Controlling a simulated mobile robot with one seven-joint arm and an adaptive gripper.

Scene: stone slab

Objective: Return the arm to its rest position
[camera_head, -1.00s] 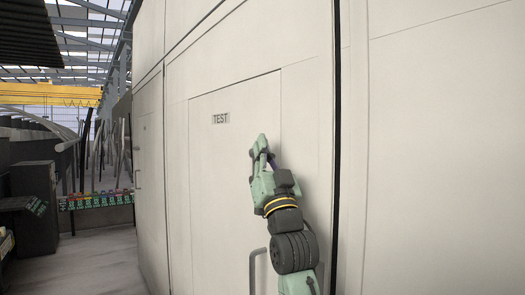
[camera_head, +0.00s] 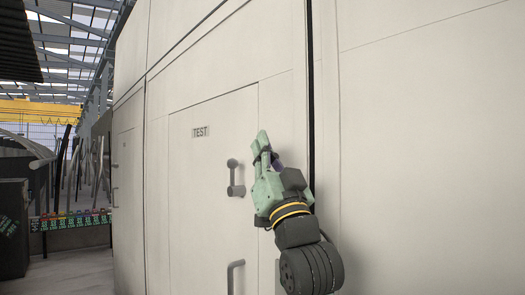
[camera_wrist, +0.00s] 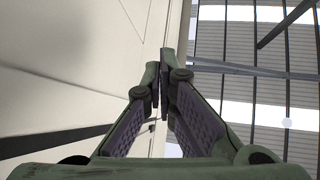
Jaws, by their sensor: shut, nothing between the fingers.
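My gripper (camera_head: 262,140) is green with dark pads and points upward in the head view, in front of a large pale wall (camera_head: 420,130). Whether any part of the arm touches the wall cannot be told.
A grey knob or lever (camera_head: 235,180) sits on the door left of my gripper, with a grey bar handle (camera_head: 233,275) below it. At far left are a dark cabinet (camera_head: 12,225) and a row of coloured items (camera_head: 70,220). Some floor (camera_head: 75,275) there is clear.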

